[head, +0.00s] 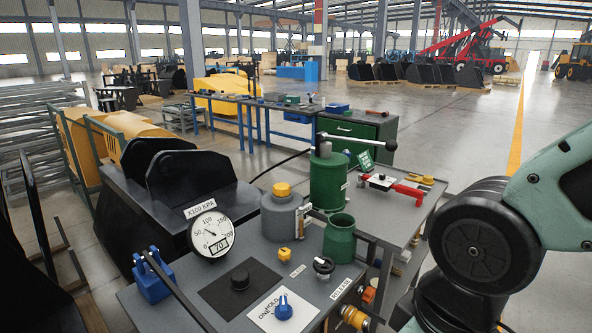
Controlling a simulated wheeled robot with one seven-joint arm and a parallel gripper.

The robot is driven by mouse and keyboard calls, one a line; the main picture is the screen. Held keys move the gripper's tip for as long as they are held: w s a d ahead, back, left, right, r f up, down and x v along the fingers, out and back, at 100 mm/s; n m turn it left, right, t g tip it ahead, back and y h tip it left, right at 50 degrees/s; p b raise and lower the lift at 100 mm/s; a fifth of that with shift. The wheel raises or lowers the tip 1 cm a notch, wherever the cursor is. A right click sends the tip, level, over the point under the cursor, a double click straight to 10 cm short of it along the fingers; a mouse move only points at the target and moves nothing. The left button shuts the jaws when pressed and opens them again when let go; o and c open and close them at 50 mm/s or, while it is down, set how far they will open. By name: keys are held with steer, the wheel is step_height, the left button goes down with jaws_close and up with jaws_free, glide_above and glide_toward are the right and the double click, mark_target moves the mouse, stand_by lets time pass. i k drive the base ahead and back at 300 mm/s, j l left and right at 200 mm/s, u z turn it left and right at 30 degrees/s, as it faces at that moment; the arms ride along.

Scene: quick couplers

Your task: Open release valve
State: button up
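The release valve appears to be the black and silver knob (324,266) on the grey bench panel, beside a white label reading RELEASE (343,288). Its exact turn position is too small to tell. A round gauge (209,234) marked X100 KPA stands to the left, with a digital readout of about 70. A yellow knob (285,256) sits left of the black knob. A blue knob (284,308) sits on a white plate nearer the front. My arm's links show at the right, apart from the valve. My gripper is out of view.
A green pump cylinder (328,182), a green cup (339,238) and a grey bottle with a yellow cap (283,212) stand close behind the knobs. A blue block (152,278) is at the bench's left. Open floor lies to the right.

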mark_target(323, 269)
steer(key=i+l, duration=0.1)
steer(key=i, duration=0.35)
steer(key=i+l+u, duration=0.15)
steer(key=i, duration=0.25)
